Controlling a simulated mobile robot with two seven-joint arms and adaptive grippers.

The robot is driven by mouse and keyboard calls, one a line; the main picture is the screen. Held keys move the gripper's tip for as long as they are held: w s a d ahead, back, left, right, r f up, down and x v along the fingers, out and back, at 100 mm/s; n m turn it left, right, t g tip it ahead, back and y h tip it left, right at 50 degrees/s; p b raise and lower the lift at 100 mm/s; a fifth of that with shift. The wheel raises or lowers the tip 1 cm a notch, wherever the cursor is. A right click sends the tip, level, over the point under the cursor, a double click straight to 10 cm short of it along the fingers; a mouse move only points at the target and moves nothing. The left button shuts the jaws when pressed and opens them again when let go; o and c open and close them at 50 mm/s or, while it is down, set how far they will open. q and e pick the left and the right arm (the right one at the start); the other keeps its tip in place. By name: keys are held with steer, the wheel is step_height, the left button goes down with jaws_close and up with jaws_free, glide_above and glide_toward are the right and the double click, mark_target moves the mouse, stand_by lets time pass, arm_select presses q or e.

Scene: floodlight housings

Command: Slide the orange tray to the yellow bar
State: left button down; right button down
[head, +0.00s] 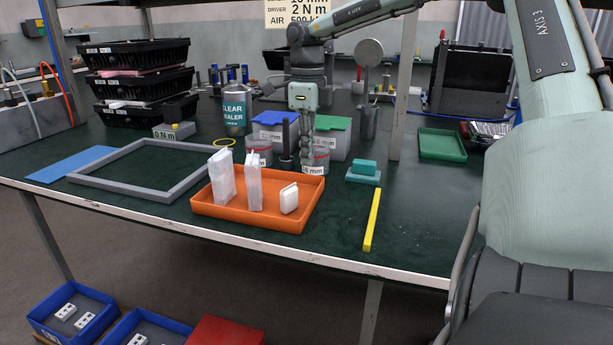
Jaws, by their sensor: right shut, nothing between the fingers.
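The orange tray (250,217) lies near the front edge of the green bench. It holds two upright white bags (221,178) and a small white block (289,198). The yellow bar (372,220) lies on the bench to the right of the tray, with bare bench between them. My right gripper (307,163) points down at the tray's far side, near its back right part, with its fingers shut and empty. I cannot tell whether it touches the tray. My left gripper is not in view.
Small cans (258,151) and boxes with blue and green lids (337,124) stand close behind the tray. A grey frame (105,189) lies to the left. A teal block (363,176) sits beyond the gap between tray and bar.

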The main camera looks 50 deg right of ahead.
mark_target(309, 192)
step_height(309, 192, down, 8)
steer(key=shift+s+f, duration=0.1)
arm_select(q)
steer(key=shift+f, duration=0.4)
arm_select(e)
steer(key=shift+f, duration=0.75)
